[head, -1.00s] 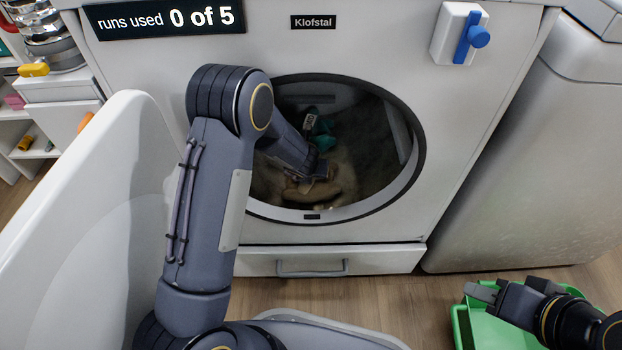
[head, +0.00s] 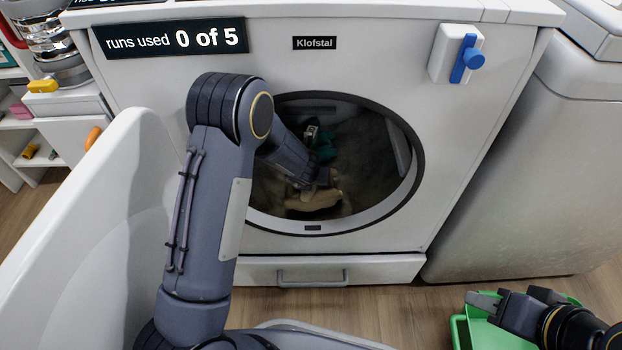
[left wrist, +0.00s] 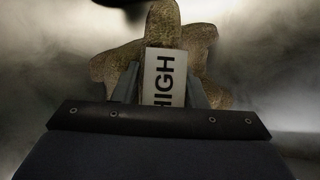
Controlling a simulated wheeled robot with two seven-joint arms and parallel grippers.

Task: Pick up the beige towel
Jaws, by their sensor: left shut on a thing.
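The beige towel (head: 318,201) lies low inside the round opening of the washing machine (head: 380,262). My left arm reaches through that opening. In the head view the left fingertips are small and dark against the drum. My right gripper (head: 486,299) is outside, low at the right, over a green bin; its finger gap is not clear.
A teal item (head: 325,152) is in the drum above the towel. The black door rim (head: 421,170) surrounds my left arm. A white tub (head: 110,200) stands at left. The green bin (head: 490,335) stands on the floor at lower right.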

